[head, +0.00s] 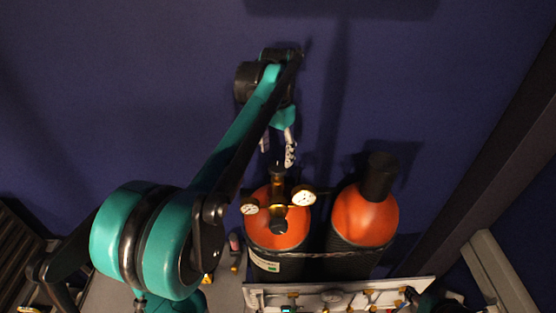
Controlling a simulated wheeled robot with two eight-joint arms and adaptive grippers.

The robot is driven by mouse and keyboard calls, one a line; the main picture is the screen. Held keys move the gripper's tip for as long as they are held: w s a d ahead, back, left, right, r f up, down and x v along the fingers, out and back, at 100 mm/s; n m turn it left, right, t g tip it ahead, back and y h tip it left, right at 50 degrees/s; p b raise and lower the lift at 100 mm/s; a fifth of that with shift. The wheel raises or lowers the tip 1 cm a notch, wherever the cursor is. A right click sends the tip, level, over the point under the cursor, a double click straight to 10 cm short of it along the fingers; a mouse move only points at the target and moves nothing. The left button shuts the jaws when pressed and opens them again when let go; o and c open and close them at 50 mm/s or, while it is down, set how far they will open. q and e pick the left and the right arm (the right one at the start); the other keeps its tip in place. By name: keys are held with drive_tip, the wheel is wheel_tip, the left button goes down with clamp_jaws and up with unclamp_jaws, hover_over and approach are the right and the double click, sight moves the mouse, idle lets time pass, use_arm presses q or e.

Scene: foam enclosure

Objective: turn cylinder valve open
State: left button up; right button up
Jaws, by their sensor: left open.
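Two gas cylinders with orange tops stand side by side. The left cylinder (262,234) carries a brass valve with a regulator (278,198) and two round white gauges, one on the left (250,206) and one on the right (303,196). The right cylinder (362,222) has a dark cap (378,177) on top. My left gripper (278,152) is open and points down just above the brass valve. I cannot tell whether it touches the valve top. My right gripper is not in view.
A dark blue wall (130,80) stands behind the cylinders. A light panel (350,296) with small brass fittings lies in front of them. A dark slanted beam (490,170) is at the right. Dark slats (20,245) show at the lower left.

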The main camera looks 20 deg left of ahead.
sight(278, 167)
use_arm(q)
drive_tip(key=f, duration=0.2)
drive_tip(key=w+f, duration=0.1)
drive_tip(key=f, duration=0.1)
drive_tip(key=shift+f, duration=0.35)
drive_tip(key=shift+s+f, duration=0.1)
drive_tip(key=shift+s, duration=0.2)
drive_tip(key=shift+w, duration=0.15)
drive_tip(key=shift+c, duration=1)
drive_tip(key=c, duration=1)
drive_tip(key=shift+o, duration=0.2)
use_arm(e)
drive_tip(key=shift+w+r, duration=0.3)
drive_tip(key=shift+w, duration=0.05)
